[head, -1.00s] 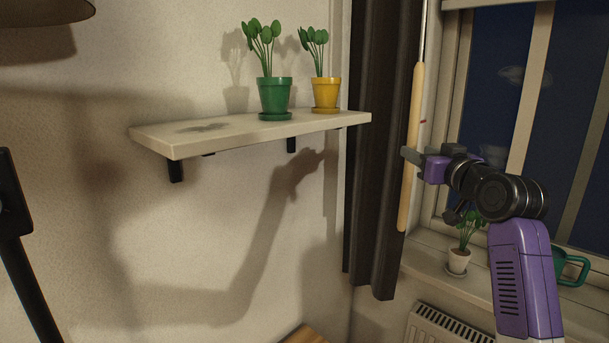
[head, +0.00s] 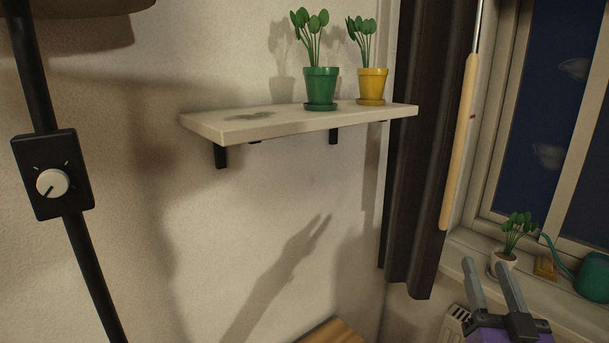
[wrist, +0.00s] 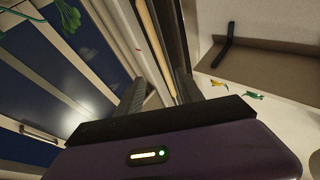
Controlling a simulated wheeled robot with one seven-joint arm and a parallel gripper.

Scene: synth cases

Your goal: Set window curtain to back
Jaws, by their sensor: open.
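The dark curtain (head: 414,170) hangs gathered at the left side of the window (head: 535,110). The curtain's top is out of the head view.
A wall shelf (head: 260,122) left of the curtain holds a green pot (head: 320,88) and a yellow pot (head: 371,86). The sill has a small white plant pot (head: 504,262) and a teal watering can (head: 594,277). A dark lamp pole with a dial box (head: 52,175) stands left.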

